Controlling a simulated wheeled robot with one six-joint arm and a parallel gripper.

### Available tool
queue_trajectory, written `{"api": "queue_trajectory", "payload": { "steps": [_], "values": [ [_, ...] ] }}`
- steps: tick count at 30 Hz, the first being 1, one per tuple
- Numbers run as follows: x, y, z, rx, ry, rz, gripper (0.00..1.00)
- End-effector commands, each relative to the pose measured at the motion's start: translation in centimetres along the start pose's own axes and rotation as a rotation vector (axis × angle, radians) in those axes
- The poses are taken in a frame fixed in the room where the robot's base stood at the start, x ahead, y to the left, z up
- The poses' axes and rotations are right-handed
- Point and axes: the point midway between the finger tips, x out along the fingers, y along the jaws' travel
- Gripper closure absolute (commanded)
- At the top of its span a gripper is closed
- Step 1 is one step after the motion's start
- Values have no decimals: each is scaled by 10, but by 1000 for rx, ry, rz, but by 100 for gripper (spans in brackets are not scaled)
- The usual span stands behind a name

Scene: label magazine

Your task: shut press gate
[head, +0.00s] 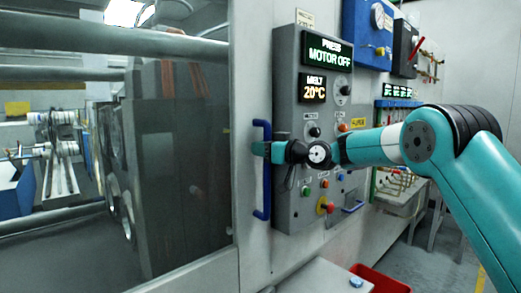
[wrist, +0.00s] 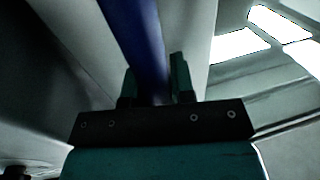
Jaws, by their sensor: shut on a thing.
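The press gate (head: 185,175) is a large panel with a dark clear window on the left of the head view, and the mould parts show through it. Its blue upright handle (head: 262,205) stands at the gate's right edge, beside the control panel. My gripper (head: 262,148) reaches in from the right and is shut on the handle, near its upper half. In the wrist view the blue handle (wrist: 140,40) runs down between the two teal fingers (wrist: 155,88). The gate's far left edge is out of view.
A grey control panel (head: 290,120) with knobs, buttons and displays reading "MOTOR OFF" and "20°C" stands right behind my wrist. A red bin (head: 380,281) and a grey box top (head: 318,277) are low in front. Blue and black wall units (head: 368,30) hang at the upper right.

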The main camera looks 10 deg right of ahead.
Motion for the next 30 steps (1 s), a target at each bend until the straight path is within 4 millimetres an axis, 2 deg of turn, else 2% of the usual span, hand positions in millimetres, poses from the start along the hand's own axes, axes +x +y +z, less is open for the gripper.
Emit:
{"api": "queue_trajectory", "payload": {
  "steps": [2, 3, 6, 14, 19, 23, 30],
  "values": [
    [-2, 6, -2, -5, 4, 17, 100],
    [-2, 6, -2, -5, 4, 18, 70],
    [-2, 6, -2, -5, 4, 16, 52],
    [-2, 4, -1, -3, 3, 11, 52],
    [-15, 4, 0, -3, 3, 11, 52],
    [-42, 4, 2, -3, 3, 14, 52],
    [-105, 5, 3, -3, 2, 17, 52]
  ]
}}
